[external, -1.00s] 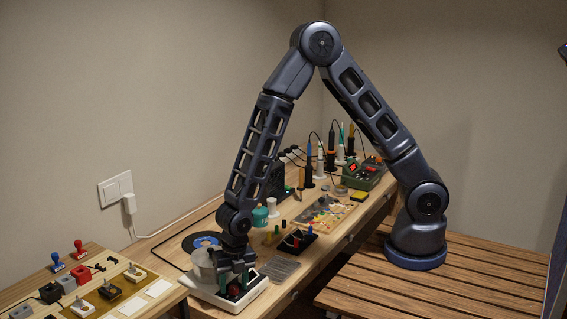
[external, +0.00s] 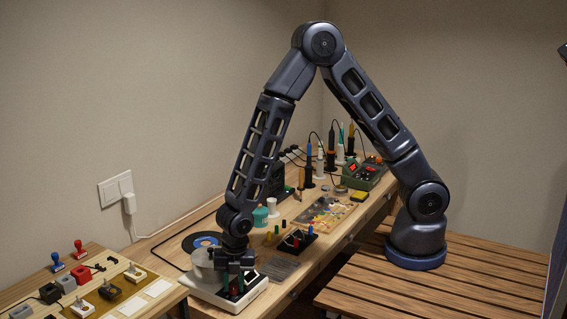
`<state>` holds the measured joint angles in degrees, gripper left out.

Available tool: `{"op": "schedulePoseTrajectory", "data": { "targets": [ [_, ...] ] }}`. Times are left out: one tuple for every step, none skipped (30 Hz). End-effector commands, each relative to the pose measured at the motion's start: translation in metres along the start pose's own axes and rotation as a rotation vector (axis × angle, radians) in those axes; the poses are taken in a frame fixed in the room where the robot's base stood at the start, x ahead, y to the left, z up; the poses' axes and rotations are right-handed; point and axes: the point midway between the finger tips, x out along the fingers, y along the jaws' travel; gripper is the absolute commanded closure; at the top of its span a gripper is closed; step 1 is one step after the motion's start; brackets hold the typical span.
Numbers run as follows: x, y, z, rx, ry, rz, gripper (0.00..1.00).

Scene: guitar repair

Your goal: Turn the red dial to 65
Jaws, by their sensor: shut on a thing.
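My gripper (external: 236,285) points straight down at the front left end of the long workbench. It is shut on the red dial, of which only a little red shows between and beside the fingers. The dial sits on a cream-coloured device (external: 257,292) with a dark top. A round grey part (external: 204,262) of or beside this device stands at its back left. The dial's scale and pointer are hidden or too small to read, so its setting cannot be told.
A blue-black disc (external: 201,240) lies behind the device. A clear grey box (external: 279,268) lies to its right, with a dark stand of coloured pegs (external: 297,240) behind. At the left, a lower board (external: 103,302) carries several stamps and switches. Soldering tools stand farther back.

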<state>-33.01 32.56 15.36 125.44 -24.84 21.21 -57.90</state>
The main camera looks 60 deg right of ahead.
Motion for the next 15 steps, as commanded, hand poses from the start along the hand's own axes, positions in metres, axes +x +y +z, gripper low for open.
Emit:
{"op": "schedulePoseTrajectory", "data": {
  "targets": [
    [-0.0002, 0.0002, -0.0004, 0.043, -0.003, 0.001, 0.96],
    [-0.0002, 0.0003, -0.0003, 0.072, -0.005, 0.001, 0.96],
    [-0.0002, 0.0003, -0.0005, 0.110, -0.007, 0.001, 0.96],
    [-0.0002, 0.0002, -0.0007, 0.139, -0.009, 0.001, 0.96],
    [-0.0002, 0.0003, -0.0008, 0.167, -0.011, 0.001, 0.96],
    [-0.0002, 0.0003, -0.0006, 0.205, -0.014, 0.001, 0.96],
    [-0.0002, 0.0004, -0.0005, 0.234, -0.015, 0.001, 0.96],
    [-0.0002, 0.0004, -0.0006, 0.263, -0.017, 0.001, 0.96],
    [-0.0003, 0.0004, -0.0009, 0.301, -0.019, 0.001, 0.96],
    [-0.0003, 0.0004, -0.0010, 0.329, -0.021, 0.001, 0.96],
    [-0.0002, 0.0004, -0.0010, 0.357, -0.023, 0.001, 0.96],
    [-0.0003, 0.0005, -0.0007, 0.395, -0.025, 0.001, 0.96],
    [-0.0003, 0.0005, -0.0008, 0.424, -0.027, 0.001, 0.96],
    [-0.0003, 0.0006, -0.0009, 0.453, -0.029, 0.001, 0.96],
    [-0.0003, 0.0006, -0.0011, 0.491, -0.031, 0.001, 0.96]
  ]
}}
